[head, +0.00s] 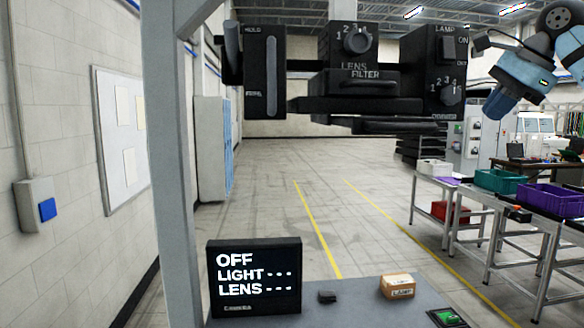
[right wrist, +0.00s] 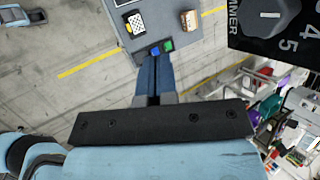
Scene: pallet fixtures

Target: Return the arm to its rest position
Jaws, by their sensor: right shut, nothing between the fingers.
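My right arm comes in at the upper right of the head view, with its blue and dark right gripper (head: 497,103) in the air, apart from the black camera rig. In the right wrist view the fingers of the right gripper (right wrist: 154,72) are together, with nothing between them. The rig's lamp block (head: 447,70) has a switch and a numbered dial; a dimmer dial (right wrist: 272,18) shows close by at the upper right of the wrist view. My left gripper is in neither view.
A pale post (head: 165,160) stands left. Benches with bins stand right; open floor lies behind.

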